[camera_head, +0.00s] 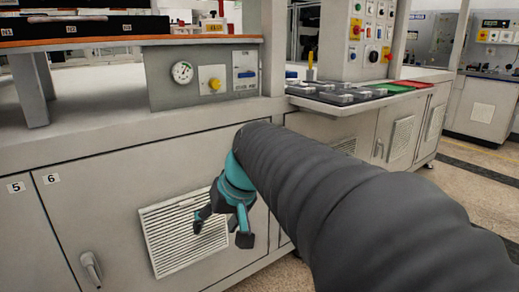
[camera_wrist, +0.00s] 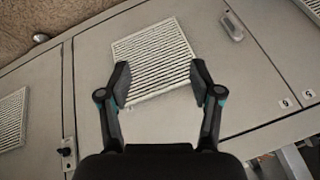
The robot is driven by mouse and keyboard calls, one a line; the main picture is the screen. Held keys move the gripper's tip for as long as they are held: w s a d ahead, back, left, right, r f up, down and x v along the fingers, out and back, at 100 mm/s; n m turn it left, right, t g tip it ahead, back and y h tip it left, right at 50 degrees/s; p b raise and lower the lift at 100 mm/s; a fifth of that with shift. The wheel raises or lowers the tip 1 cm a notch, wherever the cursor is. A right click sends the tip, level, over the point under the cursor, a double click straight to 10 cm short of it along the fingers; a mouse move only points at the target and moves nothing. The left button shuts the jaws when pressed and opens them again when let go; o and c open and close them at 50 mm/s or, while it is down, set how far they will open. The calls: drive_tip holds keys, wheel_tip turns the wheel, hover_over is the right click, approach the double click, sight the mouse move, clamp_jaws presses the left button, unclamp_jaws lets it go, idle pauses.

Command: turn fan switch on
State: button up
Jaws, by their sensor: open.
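No switch in view is legibly marked as the fan switch. A grey panel (camera_head: 202,75) at upper middle in the head view bears a round gauge (camera_head: 182,72), a yellow knob (camera_head: 214,84) on a light plate, and a plate with a blue part (camera_head: 246,73). A taller control panel (camera_head: 371,30) to the right carries several coloured buttons and knobs, too small to read. My gripper (camera_head: 221,231) is open and empty, below the grey panel, in front of the cabinet's vent grille. In the wrist view my gripper (camera_wrist: 160,84) faces the vent grille (camera_wrist: 152,55).
Cabinet doors (camera_head: 110,200) fill the front, with a protruding handle (camera_head: 91,268). A counter ledge (camera_head: 130,117) lies between the gripper and the grey panel. A keypad shelf (camera_head: 338,94) juts out on the right. Open floor (camera_head: 470,190) shows at far right.

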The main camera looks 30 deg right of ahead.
drive_tip(key=w+d+r+m+t+y+b, duration=0.1)
drive_tip(key=w+d+t, duration=0.1)
drive_tip(key=w+d, duration=0.7)
drive_tip(key=w+d+r+m+t+y+b, duration=0.1)
drive_tip(key=w+d+r+t+y+b, duration=0.1)
drive_tip(key=w+d, duration=0.75)
drive_tip(key=s+d+f+m+t+b, duration=0.15)
drive_tip(key=d+t, duration=0.35)
drive_tip(key=d, duration=2.1)
drive_tip(key=x, duration=1.3)
drive_tip(key=shift+p, duration=0.45)
drive_tip(key=shift+a+n, duration=0.1)
drive_tip(key=shift+n, duration=0.15)
drive_tip(key=c, duration=1.2)
